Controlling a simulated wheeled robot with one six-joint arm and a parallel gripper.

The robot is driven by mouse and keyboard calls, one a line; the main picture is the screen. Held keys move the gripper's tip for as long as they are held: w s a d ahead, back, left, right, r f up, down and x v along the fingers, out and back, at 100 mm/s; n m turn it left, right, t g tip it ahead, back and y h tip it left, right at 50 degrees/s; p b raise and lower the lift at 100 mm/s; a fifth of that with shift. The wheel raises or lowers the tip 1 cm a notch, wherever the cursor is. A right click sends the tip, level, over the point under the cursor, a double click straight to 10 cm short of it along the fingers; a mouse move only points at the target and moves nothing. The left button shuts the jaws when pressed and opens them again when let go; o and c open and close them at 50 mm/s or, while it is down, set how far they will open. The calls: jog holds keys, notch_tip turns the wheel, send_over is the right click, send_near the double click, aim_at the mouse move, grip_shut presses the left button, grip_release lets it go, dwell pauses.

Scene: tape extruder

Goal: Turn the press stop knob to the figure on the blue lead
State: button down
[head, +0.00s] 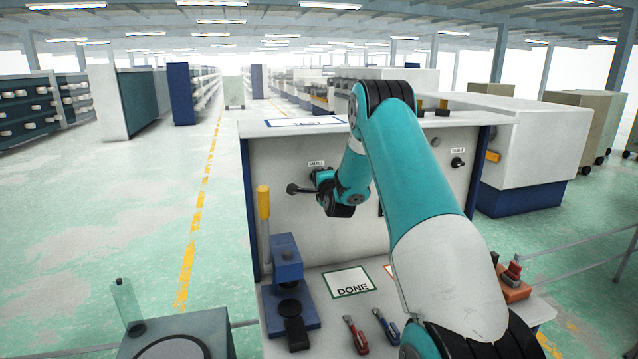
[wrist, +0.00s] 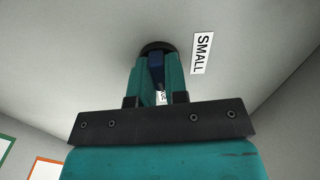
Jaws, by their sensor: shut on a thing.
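My gripper (wrist: 157,65) is at the upright grey panel (head: 283,225), beside the label SMALL. In the wrist view its teal fingers are shut on a dark blue piece (wrist: 156,60), set against a round black base (wrist: 157,46) on the panel. A small white tag (wrist: 161,97) with a dark mark shows between the fingers; I cannot read it. In the head view my arm hides most of this spot. A blue-handled piece (head: 386,326), possibly the blue lead, lies on the bench; no figure on it is readable. I cannot tell whether the held piece is the press stop knob.
A red-handled piece (head: 356,335) lies in front. A black knob (head: 457,162) labelled TABLE is at the panel's right.

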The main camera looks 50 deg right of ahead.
jog(key=shift+m, duration=0.5)
jog(key=c, duration=1.1)
grip_release()
jog(key=shift+c, duration=0.2)
jog(key=shift+s, duration=0.1)
jog(key=b+v, duration=1)
jog(key=v, duration=0.7)
